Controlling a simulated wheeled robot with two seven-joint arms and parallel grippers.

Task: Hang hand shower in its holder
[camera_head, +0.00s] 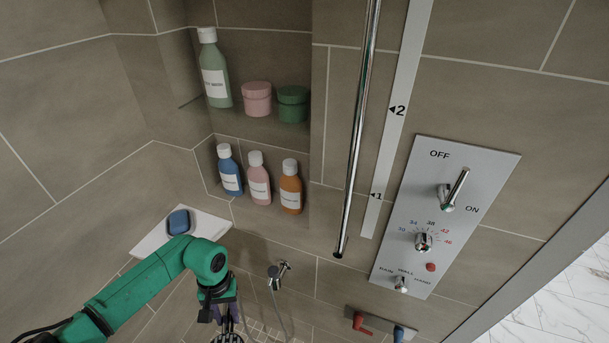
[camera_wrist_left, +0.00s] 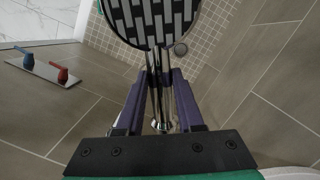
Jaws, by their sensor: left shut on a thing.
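My left gripper (camera_head: 222,312) is at the bottom of the head view, pointing down. In the left wrist view its purple fingers (camera_wrist_left: 160,105) are shut on the chrome handle of the hand shower (camera_wrist_left: 156,75). The round shower head (camera_wrist_left: 150,18), with a dark and light grey pattern, is at the top of that view, beyond the fingertips. In the head view the hand shower is mostly cut off. A small chrome wall fitting (camera_head: 278,271), which looks like the holder, is right of and above my gripper, apart from it. A hose hangs below it. My right gripper is not in view.
A white corner shelf with a blue soap (camera_head: 179,221) is beside my left arm. Niche shelves hold bottles and jars (camera_head: 257,99). A vertical chrome rail (camera_head: 360,130) and a control panel (camera_head: 440,220) are to the right. A plate has red and blue handles (camera_head: 358,321).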

